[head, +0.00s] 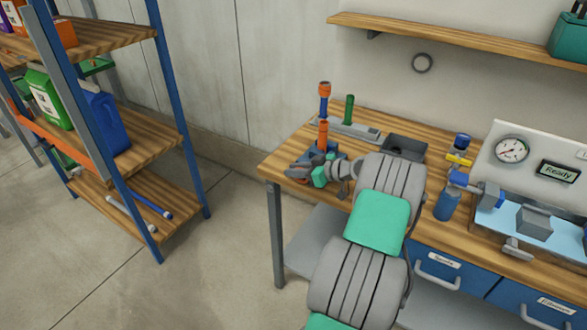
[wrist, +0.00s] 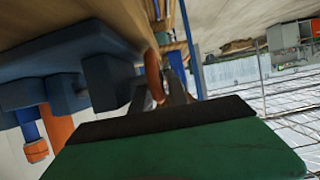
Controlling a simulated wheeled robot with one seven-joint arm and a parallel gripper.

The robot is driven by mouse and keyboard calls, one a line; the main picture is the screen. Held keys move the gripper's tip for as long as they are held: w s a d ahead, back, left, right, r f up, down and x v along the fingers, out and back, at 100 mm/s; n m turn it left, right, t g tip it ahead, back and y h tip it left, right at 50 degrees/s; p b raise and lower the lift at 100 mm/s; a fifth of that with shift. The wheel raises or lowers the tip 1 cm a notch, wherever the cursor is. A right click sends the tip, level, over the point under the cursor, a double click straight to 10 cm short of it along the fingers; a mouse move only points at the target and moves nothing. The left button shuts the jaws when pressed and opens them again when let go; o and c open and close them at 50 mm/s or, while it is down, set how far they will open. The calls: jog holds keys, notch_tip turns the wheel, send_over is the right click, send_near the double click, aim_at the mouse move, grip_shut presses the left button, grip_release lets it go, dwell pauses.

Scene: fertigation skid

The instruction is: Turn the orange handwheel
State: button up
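The orange handwheel (wrist: 153,76) shows almost edge-on in the wrist view, on the blue valve body (wrist: 108,80). In the head view only a little of its orange rim (head: 297,178) shows at the bench's left front corner, mostly behind my gripper. My gripper (head: 297,170) is at the handwheel. In the wrist view its grey fingers (wrist: 163,90) lie on either side of the rim. I cannot tell whether they press on it. The valve's orange and blue pipe (head: 323,115) stands upright behind.
The wooden bench (head: 350,110) carries a grey plate with a green post (head: 349,108), a dark tray (head: 404,147), a blue bottle (head: 447,204) and a panel with a gauge (head: 512,149). A blue shelf rack (head: 165,80) stands left. Floor between is clear.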

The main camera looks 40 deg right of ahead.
jog(key=shift+w+f, duration=0.1)
jog(key=shift+w, duration=0.1)
jog(key=shift+c, duration=0.3)
grip_shut()
jog(key=shift+a, duration=0.1)
